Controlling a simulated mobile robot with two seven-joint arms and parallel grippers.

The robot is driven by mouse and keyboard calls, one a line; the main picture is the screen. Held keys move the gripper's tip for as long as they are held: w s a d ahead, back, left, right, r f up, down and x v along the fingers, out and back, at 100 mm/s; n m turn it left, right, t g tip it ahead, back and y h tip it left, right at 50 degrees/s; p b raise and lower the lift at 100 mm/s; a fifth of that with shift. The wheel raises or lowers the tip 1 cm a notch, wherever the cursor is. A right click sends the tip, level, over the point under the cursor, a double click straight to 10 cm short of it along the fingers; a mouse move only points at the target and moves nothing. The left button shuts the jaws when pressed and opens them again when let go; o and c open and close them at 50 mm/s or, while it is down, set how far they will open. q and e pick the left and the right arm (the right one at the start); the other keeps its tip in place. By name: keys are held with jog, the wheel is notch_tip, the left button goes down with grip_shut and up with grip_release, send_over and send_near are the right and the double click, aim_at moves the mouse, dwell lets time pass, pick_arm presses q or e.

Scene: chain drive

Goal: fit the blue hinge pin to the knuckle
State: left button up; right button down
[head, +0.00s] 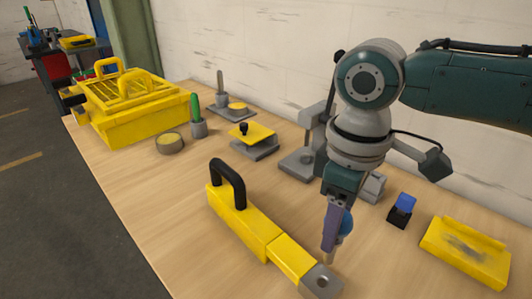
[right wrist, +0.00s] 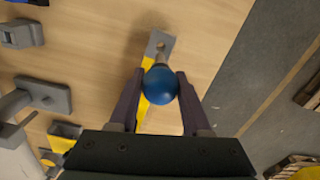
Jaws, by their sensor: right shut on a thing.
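The blue hinge pin (head: 346,222) has a round blue head and a thin grey shaft. My right gripper (head: 336,240) is shut on its head, with the shaft pointing down. In the right wrist view the blue head (right wrist: 160,85) sits between the two fingers of the gripper (right wrist: 160,92). The knuckle (head: 322,283) is a grey plate with a hole, at the near end of a yellow bar (head: 262,238). The shaft's tip appears just above the knuckle; I cannot tell whether it touches. The knuckle also shows in the right wrist view (right wrist: 158,44), beyond the pin. My left gripper is out of view.
A black handle (head: 230,180) rises from the bar. A yellow tray (head: 465,252) and a blue-topped black block (head: 402,208) lie to the right. A grey stand (head: 300,163), yellow-topped fixture (head: 251,138) and yellow box (head: 125,115) stand behind. Bench left of the bar is clear.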

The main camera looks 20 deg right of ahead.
aim_at(327, 262)
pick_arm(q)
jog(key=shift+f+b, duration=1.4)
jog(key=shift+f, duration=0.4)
pick_arm(e)
jog(key=shift+f, duration=2.6)
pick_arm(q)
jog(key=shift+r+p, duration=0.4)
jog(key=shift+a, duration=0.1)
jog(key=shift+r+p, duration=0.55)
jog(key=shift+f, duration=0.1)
pick_arm(e)
jog(key=shift+f, duration=0.1)
pick_arm(q)
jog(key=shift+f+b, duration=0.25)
jog(key=shift+b, duration=0.1)
pick_arm(e)
jog(key=shift+f, duration=0.3)
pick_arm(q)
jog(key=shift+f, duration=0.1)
pick_arm(e)
jog(key=shift+f, duration=0.15)
pick_arm(q)
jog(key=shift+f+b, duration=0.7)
jog(key=shift+b, duration=0.15)
pick_arm(e)
jog(key=shift+f, duration=1)
